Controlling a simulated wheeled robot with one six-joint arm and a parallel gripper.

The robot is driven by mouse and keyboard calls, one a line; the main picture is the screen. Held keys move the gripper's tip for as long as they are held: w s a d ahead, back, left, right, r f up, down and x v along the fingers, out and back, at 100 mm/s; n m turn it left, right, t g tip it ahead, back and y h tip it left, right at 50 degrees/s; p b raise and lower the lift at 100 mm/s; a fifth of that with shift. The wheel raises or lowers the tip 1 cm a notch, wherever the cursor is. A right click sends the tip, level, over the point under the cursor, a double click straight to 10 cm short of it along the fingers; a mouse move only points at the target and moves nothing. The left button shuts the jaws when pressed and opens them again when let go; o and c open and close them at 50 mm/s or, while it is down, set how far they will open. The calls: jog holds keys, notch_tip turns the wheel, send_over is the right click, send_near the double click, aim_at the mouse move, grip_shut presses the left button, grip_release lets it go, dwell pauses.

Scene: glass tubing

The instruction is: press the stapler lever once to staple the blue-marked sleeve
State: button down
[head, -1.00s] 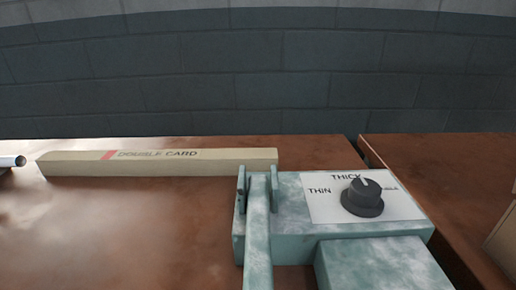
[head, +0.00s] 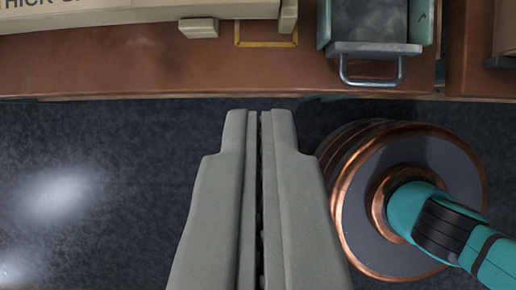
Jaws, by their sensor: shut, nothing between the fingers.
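My gripper (head: 259,113) is shut and empty. It points up the picture over the dark floor, with its tips short of the bench's front edge. A green-painted housing (head: 324,28) with a grey drawer-like front and a metal loop handle (head: 372,82) stands at the bench edge, up and right of my fingertips. I cannot tell whether it belongs to the stapler. No stapler lever can be made out, and no blue-marked sleeve is in view.
The brown bench (head: 150,70) crosses the top of the view. A pale box or ledge (head: 130,14) with partly cut-off lettering is at upper left, with a small block (head: 198,28) before it. A yellow outline (head: 266,44) marks the bench. Dark floor (head: 90,160) is clear at left.

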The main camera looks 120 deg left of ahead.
jog(key=shift+v, duration=1.55)
jog(key=shift+a, duration=0.1)
jog(key=shift+f, duration=0.1)
jog(key=s+d+n+t+y, duration=0.1)
jog(key=s+d+n+t, duration=0.1)
jog(key=s, duration=0.5)
jog(key=s+d+r+n+t+y, duration=0.1)
jog(key=s+d+n+t+y, duration=0.1)
jog(key=s+n+t, duration=0.3)
jog(key=s+d+n+t+y, duration=0.1)
jog(key=s+d+n+t, duration=0.2)
jog(key=s+t, duration=0.3)
jog(key=s, duration=0.3)
jog(key=shift+d+r+n+t+y, duration=0.3)
jog(key=shift+d+n+y, duration=0.05)
jog(key=shift+n+y, duration=0.05)
